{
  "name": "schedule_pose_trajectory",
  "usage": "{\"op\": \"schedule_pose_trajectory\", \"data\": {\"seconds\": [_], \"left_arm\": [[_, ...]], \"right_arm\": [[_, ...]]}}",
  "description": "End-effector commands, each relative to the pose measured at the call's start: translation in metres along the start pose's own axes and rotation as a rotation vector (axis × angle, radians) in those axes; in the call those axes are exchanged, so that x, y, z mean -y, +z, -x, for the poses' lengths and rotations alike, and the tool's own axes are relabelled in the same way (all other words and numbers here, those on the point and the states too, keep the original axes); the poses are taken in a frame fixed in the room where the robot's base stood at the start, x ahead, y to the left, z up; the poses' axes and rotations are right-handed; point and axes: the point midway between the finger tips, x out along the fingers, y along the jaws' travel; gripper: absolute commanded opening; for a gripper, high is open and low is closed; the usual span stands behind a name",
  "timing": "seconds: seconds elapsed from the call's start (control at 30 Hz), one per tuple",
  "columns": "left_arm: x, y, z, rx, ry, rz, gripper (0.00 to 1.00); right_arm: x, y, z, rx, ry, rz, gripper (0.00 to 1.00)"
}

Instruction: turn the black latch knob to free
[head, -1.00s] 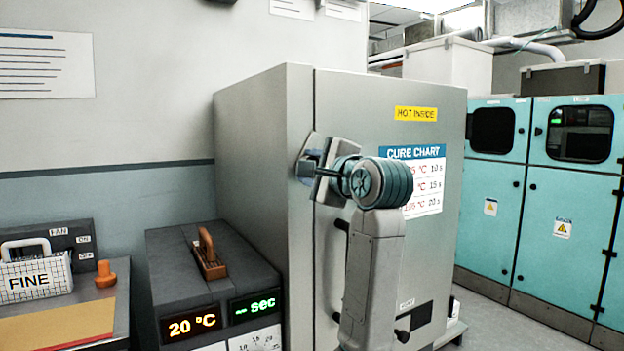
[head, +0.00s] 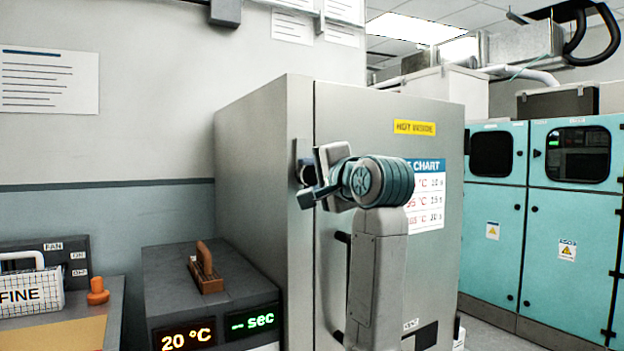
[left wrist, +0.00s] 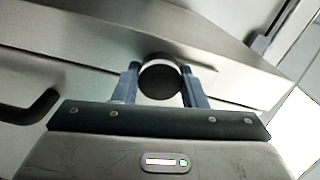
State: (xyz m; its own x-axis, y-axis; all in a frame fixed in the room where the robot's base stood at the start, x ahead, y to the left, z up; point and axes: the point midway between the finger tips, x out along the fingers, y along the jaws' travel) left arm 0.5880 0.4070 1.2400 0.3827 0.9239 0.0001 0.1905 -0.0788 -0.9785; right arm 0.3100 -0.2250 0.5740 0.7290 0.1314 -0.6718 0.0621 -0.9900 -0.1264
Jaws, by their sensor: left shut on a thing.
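The black latch knob (left wrist: 160,84) shows in the left wrist view as a dark round face between my two fingers. It is on the front of the tall grey oven (head: 256,190), near the left edge of the door. My left gripper (head: 308,184) is shut on the knob, with a finger at each side of it. In the head view the gripper is rolled at a slant and mostly hides the knob, so its exact angle cannot be told. My right gripper is not in view.
A dark box with a brown handle (head: 205,268) and a lit display (head: 187,336) stands left of the oven. A wire basket marked FINE (head: 30,292) and an orange knob (head: 97,291) are further left. Teal cabinets (head: 565,240) stand at the right. A black door handle is below my gripper.

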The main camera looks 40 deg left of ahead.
Motion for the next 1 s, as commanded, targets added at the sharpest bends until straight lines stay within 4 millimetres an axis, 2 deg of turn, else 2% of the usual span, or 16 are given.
{"op": "schedule_pose_trajectory", "data": {"seconds": [0.37,0.4,0.5,0.83,1.0], "left_arm": [[0.001,0.000,0.000,0.000,-0.001,0.006,0.00],[0.001,0.000,0.000,0.000,-0.001,0.006,0.44],[0.001,0.000,0.000,0.000,-0.001,0.006,0.59],[0.000,0.000,0.003,-0.001,0.000,0.005,0.59],[-0.001,-0.001,0.022,-0.004,0.002,0.005,0.59]], "right_arm": [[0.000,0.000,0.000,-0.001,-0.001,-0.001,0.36],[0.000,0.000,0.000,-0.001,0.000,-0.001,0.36],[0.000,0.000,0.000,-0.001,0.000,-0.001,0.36],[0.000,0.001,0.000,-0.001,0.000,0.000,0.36],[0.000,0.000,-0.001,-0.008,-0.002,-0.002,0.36]]}}
